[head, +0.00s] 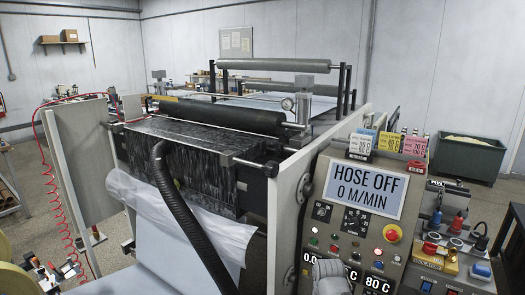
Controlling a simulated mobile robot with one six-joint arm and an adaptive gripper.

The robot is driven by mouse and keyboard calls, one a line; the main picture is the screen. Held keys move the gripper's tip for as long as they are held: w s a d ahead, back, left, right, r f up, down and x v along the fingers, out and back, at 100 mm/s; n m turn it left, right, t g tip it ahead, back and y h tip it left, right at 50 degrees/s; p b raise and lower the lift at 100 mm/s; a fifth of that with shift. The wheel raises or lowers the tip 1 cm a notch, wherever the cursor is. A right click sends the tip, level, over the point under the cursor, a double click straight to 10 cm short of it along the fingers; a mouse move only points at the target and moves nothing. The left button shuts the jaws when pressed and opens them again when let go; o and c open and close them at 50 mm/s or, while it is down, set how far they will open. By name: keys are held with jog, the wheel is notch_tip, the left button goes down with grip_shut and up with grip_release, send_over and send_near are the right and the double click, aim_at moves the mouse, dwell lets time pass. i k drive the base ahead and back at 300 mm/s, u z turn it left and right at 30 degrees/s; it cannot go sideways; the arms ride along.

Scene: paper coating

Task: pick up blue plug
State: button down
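Several blue parts show on the metal bench at the right, and I cannot tell for sure which is the blue plug. A small upright blue piece (437,218) stands at the back of the bench, left of a red one (457,222). A flatter blue piece (481,270) lies nearer, at the right. Another small blue piece (426,286) shows near the bottom edge. I do not make out my gripper's fingers in this view. A grey rounded shape at the bottom edge, in front of the control panel, may be part of my arm.
The control panel (322,214) with a "HOSE OFF 0 M/MIN" screen (364,190) stands left of the bench. A brass padlock-like block (434,262) and a black plug-like piece (480,238) crowd the bench. A black hose (183,215) hangs from the coating machine. A green bin (468,160) stands behind.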

aim_at(436, 217)
jog(key=z, duration=1.25)
